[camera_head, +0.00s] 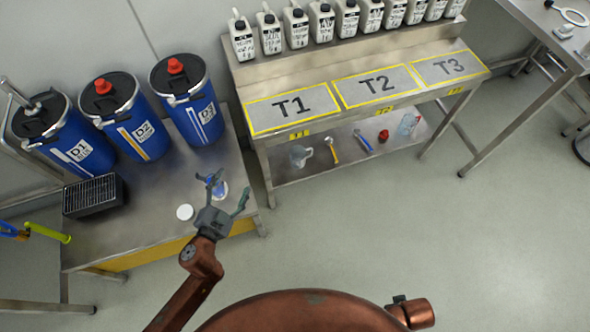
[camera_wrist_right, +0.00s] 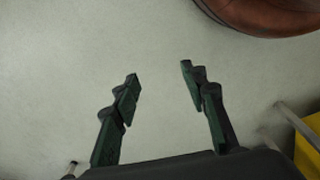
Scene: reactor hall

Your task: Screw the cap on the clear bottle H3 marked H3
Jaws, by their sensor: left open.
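My left gripper (camera_head: 229,188) is open over the front right part of the bench at left. A small blue-and-white thing (camera_head: 219,191) shows just behind its fingers; they partly cover it. It may be the clear bottle, but I cannot read any H3 mark. A round white disc (camera_head: 185,212), which looks like a cap, lies flat on the bench to the left of the gripper, apart from it. My right gripper (camera_wrist_right: 160,76) is open and empty above bare floor in the right wrist view.
Blue drums D1 (camera_head: 80,150), D2 (camera_head: 143,132) and D3 (camera_head: 207,118) stand behind on the bench (camera_head: 135,222). A black slatted box (camera_head: 95,197) sits at its left. A shelf unit marked T1 (camera_head: 292,104), T2, T3 stands right. Open floor (camera_head: 400,230) lies in front.

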